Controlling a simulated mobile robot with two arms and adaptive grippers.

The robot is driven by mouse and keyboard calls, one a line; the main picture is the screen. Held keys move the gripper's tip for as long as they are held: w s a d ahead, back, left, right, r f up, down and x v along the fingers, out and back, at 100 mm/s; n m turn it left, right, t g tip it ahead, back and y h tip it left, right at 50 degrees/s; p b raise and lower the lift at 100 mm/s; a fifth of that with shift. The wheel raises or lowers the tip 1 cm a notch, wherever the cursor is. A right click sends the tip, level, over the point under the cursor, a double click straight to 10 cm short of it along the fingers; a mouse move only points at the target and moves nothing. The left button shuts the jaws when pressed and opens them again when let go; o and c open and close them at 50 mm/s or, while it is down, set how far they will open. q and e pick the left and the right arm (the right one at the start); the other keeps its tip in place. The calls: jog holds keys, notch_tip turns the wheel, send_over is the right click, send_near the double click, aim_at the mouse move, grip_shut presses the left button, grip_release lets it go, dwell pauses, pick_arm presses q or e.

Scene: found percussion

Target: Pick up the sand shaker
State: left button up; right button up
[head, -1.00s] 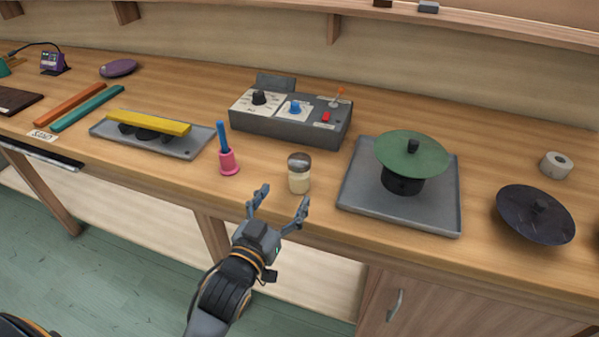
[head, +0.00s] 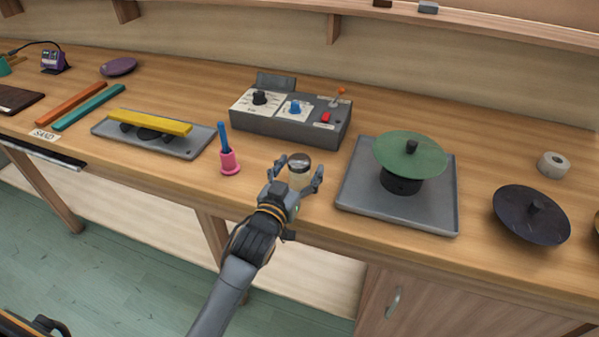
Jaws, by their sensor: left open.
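The sand shaker (head: 299,168) is a small clear jar with a dark cap and pale sand, standing upright on the wooden workbench. My left gripper (head: 299,167) is open, with one finger on each side of the jar. The gripper's palm hides the jar's lower part. I cannot tell whether the fingers touch it. My right gripper does not show.
A grey tray (head: 350,195) carrying a green disc (head: 410,154) is close on the right. A dark cymbal (head: 530,214) lies farther right.

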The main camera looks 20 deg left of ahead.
pick_arm(q)
jog(key=c, duration=1.2)
jog(key=shift+c, duration=1.2)
jog(key=shift+r, duration=0.15)
